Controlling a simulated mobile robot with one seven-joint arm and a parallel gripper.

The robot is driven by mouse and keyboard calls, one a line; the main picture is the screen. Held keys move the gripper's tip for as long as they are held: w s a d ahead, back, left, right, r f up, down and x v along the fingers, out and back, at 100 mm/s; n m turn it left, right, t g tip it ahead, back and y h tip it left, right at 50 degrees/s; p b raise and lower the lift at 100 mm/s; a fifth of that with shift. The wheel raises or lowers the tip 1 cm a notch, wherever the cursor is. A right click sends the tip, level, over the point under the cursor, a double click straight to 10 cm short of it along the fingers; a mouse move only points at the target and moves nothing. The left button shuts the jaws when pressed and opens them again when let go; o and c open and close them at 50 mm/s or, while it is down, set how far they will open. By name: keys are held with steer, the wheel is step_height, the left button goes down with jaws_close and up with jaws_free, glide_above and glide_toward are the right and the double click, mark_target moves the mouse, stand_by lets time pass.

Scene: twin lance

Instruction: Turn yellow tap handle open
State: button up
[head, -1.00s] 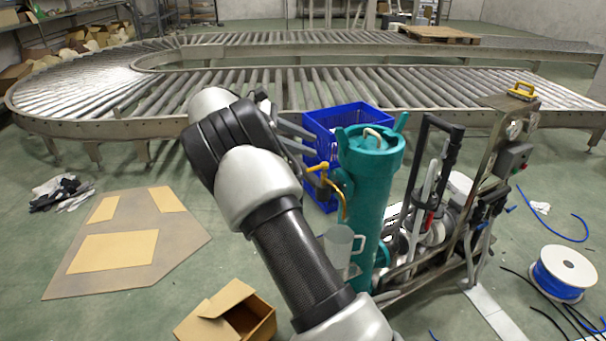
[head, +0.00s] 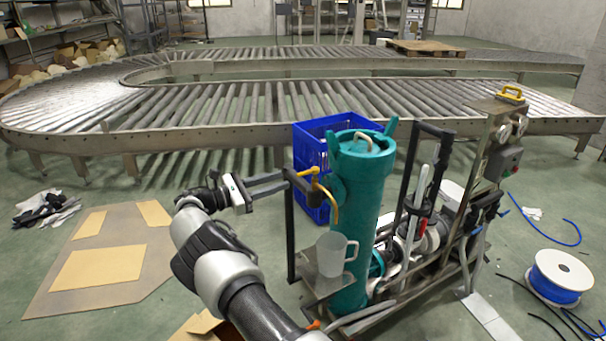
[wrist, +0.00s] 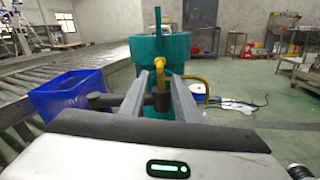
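The yellow tap handle (head: 309,171) sits at the left side of the teal cylinder (head: 357,215), above a curved yellow spout (head: 333,203). My gripper (head: 287,179) reaches it from the left. In the wrist view my gripper (wrist: 160,78) has its two fingers apart, with the yellow handle (wrist: 159,66) and a dark valve body (wrist: 161,100) showing between them. Whether either finger touches the handle cannot be told. A clear jug (head: 333,255) stands below the spout on a metal shelf (head: 318,286).
A blue crate (head: 309,146) stands behind the cylinder. A roller conveyor (head: 200,128) runs across the back. Pump frame and pipes (head: 425,215) stand to the right, with a blue hose spool (head: 560,275) beyond. Flat cardboard (head: 100,262) lies on the left floor.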

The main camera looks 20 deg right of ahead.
mark_target(303, 174)
steer(key=d, duration=0.3)
steer(key=w+d, duration=0.1)
steer(key=d, duration=0.5)
steer(key=shift+w+d, duration=0.2)
steer(key=shift+w, duration=0.2)
jaws_close()
